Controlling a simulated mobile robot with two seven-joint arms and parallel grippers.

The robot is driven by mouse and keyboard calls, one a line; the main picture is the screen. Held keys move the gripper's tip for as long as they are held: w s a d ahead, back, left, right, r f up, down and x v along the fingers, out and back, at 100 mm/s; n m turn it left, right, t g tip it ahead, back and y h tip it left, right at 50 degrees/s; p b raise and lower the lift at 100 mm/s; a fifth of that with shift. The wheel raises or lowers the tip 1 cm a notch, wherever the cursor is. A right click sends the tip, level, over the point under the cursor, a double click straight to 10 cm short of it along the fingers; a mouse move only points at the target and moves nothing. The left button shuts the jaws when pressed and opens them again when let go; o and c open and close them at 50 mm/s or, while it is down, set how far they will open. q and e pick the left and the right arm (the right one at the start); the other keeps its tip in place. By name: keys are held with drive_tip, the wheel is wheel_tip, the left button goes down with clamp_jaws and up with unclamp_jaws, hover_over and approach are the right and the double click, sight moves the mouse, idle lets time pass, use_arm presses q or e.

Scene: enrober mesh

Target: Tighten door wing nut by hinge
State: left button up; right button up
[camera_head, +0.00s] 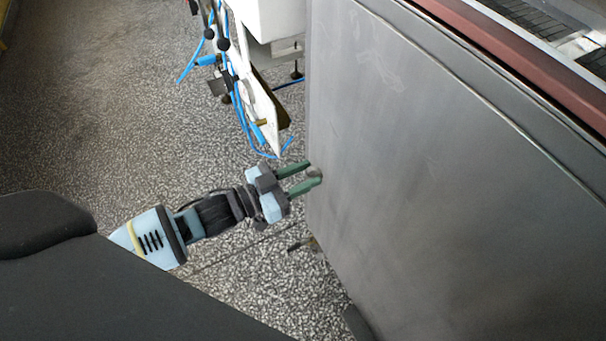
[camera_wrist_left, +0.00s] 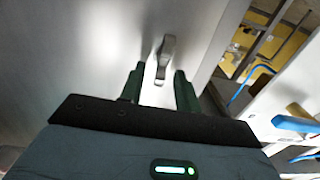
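The door (camera_head: 420,170) is a large grey metal panel on the right of the head view. The wing nut (camera_wrist_left: 165,58) is a small grey metal piece standing out from the door face in the left wrist view. In the head view the wing nut (camera_head: 314,172) is small, close to the door's left edge. My left gripper (camera_head: 304,179) is open, its two green fingers pointing at the door. In the left wrist view the left gripper (camera_wrist_left: 158,82) has one finger on each side of the wing nut's lower part, with gaps visible. The hinge cannot be made out. My right gripper is not in view.
A white machine frame (camera_head: 262,95) with blue hoses (camera_head: 240,90) stands behind the left gripper, near the door's left edge. A dark red rail (camera_head: 520,60) runs along the door's top. The speckled floor (camera_head: 110,110) at left is clear.

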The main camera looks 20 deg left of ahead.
use_arm(q)
drive_tip(key=shift+c, duration=0.4)
clamp_jaws()
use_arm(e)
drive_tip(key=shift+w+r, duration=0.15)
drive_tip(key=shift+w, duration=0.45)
